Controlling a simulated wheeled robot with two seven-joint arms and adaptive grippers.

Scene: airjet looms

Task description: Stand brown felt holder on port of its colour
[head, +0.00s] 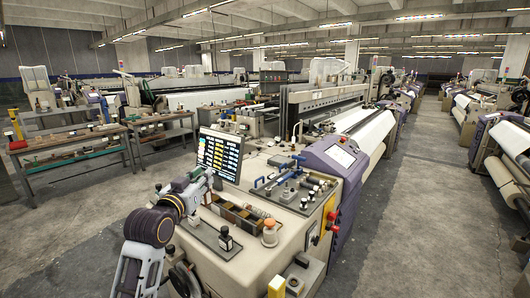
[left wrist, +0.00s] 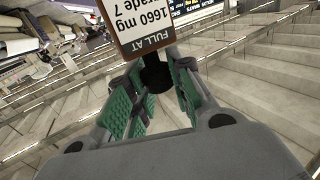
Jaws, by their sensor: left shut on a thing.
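My left gripper (head: 203,181) is over the near left part of the loom's top, in front of the screen. In the left wrist view its green-padded fingers (left wrist: 157,84) are closed around the dark stem of a holder with a brown-edged card (left wrist: 150,41). I take this to be the brown felt holder; the card reads "FULL AT", "1660 mg", "grade 7" upside down. In the head view the held holder is too small to make out clearly. A port of brown colour cannot be told apart. My right gripper is not in view.
A screen (head: 219,156) stands behind the gripper. A dark bottle (head: 225,239), an orange-topped knob (head: 269,233) and a parts tray (head: 236,213) are on the loom top. A rack with blue handles (head: 288,178) is farther right. Workbenches (head: 70,150) stand left.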

